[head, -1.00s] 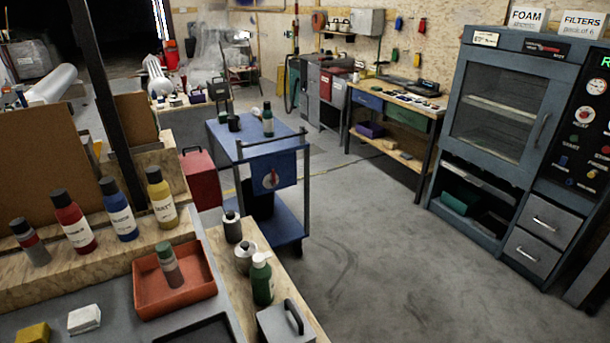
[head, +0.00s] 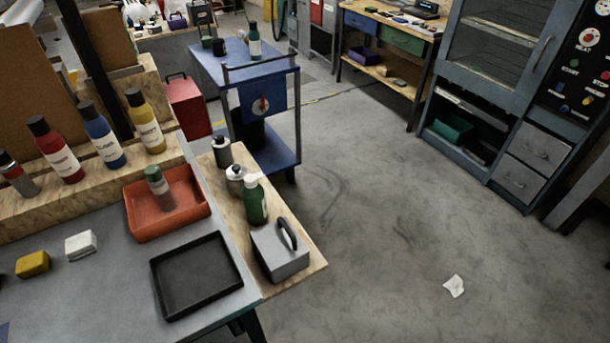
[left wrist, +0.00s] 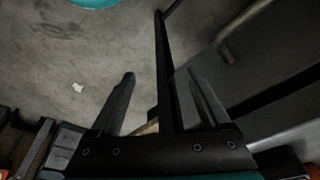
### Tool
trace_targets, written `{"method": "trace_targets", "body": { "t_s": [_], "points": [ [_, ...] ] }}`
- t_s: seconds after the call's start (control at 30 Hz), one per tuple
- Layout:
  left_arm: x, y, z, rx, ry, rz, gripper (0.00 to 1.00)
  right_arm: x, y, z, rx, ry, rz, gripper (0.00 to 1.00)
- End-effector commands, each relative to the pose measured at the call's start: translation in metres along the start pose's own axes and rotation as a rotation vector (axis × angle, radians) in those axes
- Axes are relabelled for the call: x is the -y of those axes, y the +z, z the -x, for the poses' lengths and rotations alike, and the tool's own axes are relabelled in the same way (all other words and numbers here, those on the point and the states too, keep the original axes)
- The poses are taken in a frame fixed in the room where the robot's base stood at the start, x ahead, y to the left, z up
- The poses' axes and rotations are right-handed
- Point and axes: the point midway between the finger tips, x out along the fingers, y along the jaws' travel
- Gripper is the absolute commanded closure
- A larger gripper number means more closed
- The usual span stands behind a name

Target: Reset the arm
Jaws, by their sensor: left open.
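My left gripper (left wrist: 161,78) shows in the left wrist view, with its two dark fingers apart and nothing visible held between them. A dark bar or pole runs upward in the picture between the fingers; I cannot tell how near it is. Grey floor lies beyond the fingers. Neither of my arms shows in the head view, and my right gripper is in no view.
A workbench at left holds several bottles, an orange tray (head: 143,226), a black tray (head: 163,289) and a grey handled box (head: 284,262). A blue cart (head: 284,138) stands behind. Open floor with a white scrap (head: 453,286) lies right, before a grey cabinet (head: 517,70).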

Motion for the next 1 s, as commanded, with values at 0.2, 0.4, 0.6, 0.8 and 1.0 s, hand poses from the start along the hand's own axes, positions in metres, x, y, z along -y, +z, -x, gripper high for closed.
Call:
{"method": "trace_targets", "body": {
  "t_s": [0.2,0.4,0.6,0.8,1.0],
  "points": [
    [-0.004,0.048,-0.084,0.044,0.005,-0.007,0.19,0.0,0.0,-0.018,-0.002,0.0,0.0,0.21],
    [-0.007,0.1,-0.143,0.078,0.009,-0.014,0.19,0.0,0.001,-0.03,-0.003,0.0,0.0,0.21],
    [-0.009,0.161,-0.186,0.112,0.013,-0.022,0.19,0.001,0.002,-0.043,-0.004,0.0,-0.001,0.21],
    [-0.009,0.213,-0.209,0.138,0.015,-0.029,0.19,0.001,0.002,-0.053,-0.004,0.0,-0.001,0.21],
    [-0.009,0.233,-0.214,0.146,0.015,-0.032,0.19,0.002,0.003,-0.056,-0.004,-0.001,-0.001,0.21]
  ]
}}
